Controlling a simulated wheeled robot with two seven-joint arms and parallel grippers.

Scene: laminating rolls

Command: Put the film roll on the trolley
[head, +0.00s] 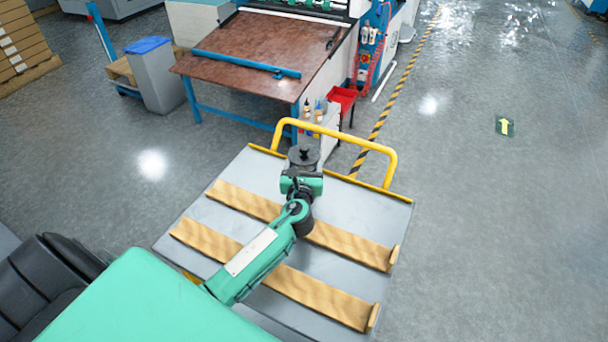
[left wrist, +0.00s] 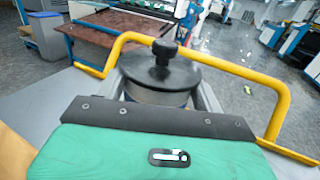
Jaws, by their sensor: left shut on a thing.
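The trolley (head: 345,205) is a grey flat deck with a yellow handle bar at its far end and two wooden slats across it. My left gripper (head: 303,168) is over the deck's far part, near the handle. It is shut on a dark round piece with a black knob on top, which I take to be the film roll (head: 304,154). In the left wrist view the roll (left wrist: 160,75) stands upright between the grey fingers (left wrist: 163,98), its knobbed black top facing up. My gripper hides its lower part, so I cannot tell whether it touches the deck. My right gripper is out of view.
Beyond the handle stands a machine with a brown table (head: 265,55) on blue legs. A red tray (head: 342,97) and small bottles (head: 313,108) are near the handle. A grey bin (head: 156,78) stands at the left. The floor right of the trolley is clear.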

